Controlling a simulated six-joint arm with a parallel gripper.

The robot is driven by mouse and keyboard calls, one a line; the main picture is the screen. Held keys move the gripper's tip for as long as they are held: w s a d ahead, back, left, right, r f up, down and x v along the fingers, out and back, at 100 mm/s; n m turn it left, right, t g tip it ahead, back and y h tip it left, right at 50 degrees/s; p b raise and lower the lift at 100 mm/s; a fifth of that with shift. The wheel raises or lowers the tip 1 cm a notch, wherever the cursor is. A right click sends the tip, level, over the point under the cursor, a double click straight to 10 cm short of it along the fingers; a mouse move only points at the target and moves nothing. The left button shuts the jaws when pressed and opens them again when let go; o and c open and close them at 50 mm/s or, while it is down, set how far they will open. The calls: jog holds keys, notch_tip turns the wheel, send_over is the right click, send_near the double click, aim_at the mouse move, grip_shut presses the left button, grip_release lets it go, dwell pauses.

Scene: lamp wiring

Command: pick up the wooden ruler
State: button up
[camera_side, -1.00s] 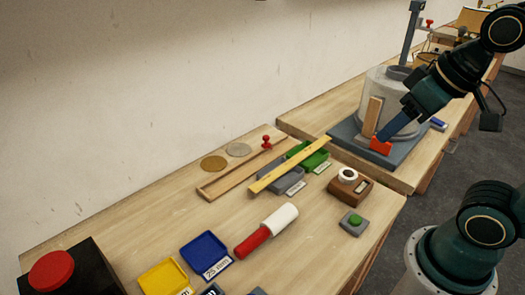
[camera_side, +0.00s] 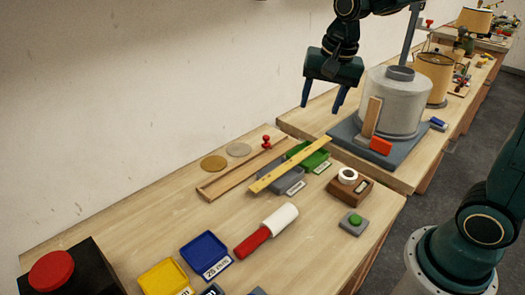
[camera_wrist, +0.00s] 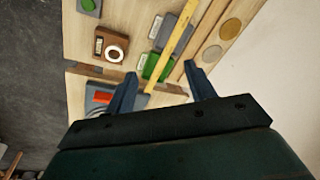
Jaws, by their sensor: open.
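The wooden ruler (camera_side: 290,165) is a long yellow strip lying at a slant across a grey tray and a green tray on the bench. In the wrist view the ruler (camera_wrist: 178,38) runs up from between my fingers, with its near end close to the green tray. My gripper (camera_side: 322,112) is open and empty, in the air above and behind the ruler's far end. In the wrist view my gripper's two blue fingers (camera_wrist: 160,82) stand apart, with nothing between them touching.
The grey tray (camera_side: 284,184) and green tray (camera_side: 318,160) lie under the ruler. A wooden rail (camera_side: 225,182) with a red knob (camera_side: 266,142) lies beside it. A grey cylinder (camera_side: 392,112) stands to the right on a blue-grey base. A red-and-white roller (camera_side: 265,230) lies in front.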

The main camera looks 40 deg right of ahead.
jog(key=w+d+f+m+g, duration=0.1)
jog(key=w+f+m, duration=0.3)
jog(key=w+f, duration=0.15)
jog(key=m+g, duration=0.1)
jog(key=m, duration=0.2)
send_over(283, 168)
notch_tip(283, 168, down, 7)
jog(key=shift+s, duration=0.2)
jog(key=shift+d, duration=0.1)
notch_tip(283, 168, down, 8)
jog(key=shift+f, duration=0.2)
jog(key=shift+w+f, duration=0.15)
jog(key=shift+f, duration=2.45)
